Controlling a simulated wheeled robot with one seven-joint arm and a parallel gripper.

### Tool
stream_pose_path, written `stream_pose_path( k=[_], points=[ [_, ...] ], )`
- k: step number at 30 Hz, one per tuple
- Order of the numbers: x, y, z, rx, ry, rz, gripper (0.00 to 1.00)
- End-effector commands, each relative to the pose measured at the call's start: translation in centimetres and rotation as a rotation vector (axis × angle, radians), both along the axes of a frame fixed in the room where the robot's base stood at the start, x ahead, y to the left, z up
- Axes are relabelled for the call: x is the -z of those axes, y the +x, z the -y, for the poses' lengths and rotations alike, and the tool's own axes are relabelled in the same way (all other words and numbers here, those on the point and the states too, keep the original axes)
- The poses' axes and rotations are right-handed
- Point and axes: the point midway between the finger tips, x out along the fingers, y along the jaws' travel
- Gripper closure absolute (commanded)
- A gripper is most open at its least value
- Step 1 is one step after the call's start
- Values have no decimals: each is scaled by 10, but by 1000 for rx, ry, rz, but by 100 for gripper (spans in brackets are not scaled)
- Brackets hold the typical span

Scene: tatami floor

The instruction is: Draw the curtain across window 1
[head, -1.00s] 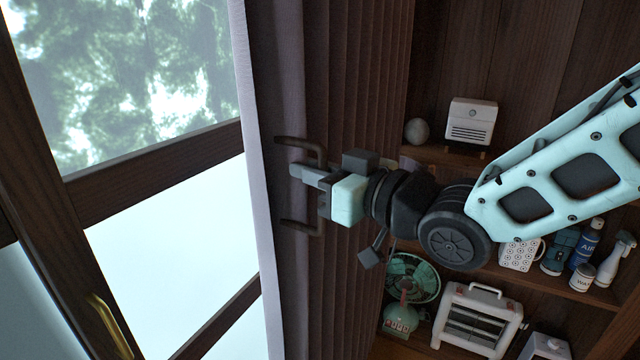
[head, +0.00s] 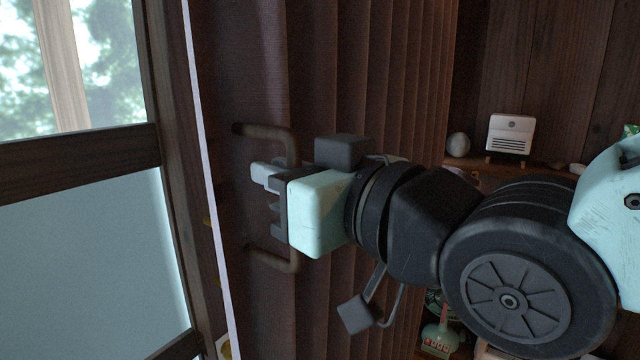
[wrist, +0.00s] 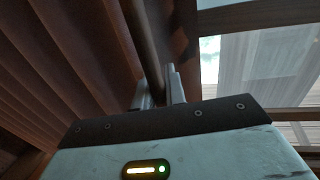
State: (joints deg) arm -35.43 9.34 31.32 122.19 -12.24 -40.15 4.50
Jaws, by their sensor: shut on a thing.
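The curtain (head: 345,60) is dark brown and pleated, with a pale leading edge. It hangs in the middle of the head view, and its folds fill the left of the wrist view (wrist: 60,50). A brown C-shaped handle (head: 265,132) stands out from its flat leading panel. My gripper (head: 264,175) is shut on the handle's upright bar, between its two ends. The fingers hide part of the bar. In the wrist view the fingers (wrist: 160,88) close around the bar. The window (head: 80,240), with dark wooden frames, shows left of the curtain's edge.
Shelves behind the arm on the right hold a white box-like device (head: 511,134), a grey round object (head: 458,145) and a green fan-like item (head: 440,338), partly hidden by my arm. The space left of the curtain's edge, before the window, looks clear.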

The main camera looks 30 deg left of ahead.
Motion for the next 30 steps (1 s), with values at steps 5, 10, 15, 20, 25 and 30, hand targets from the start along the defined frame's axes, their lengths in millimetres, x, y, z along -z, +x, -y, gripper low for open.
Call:
stream_pose_path(
  k=[5, 10, 15, 20, 25, 30],
  points=[
    [0, -5, 0, 1, 0, -1, 100],
    [0, -6, 0, 1, 0, -1, 100],
    [0, -6, 0, 1, 0, -1, 100],
    [-1, -6, 0, 0, 0, -1, 66],
    [0, -6, 0, 1, 0, 0, 66],
    [0, -5, -1, 1, 0, -1, 66]
  ],
)
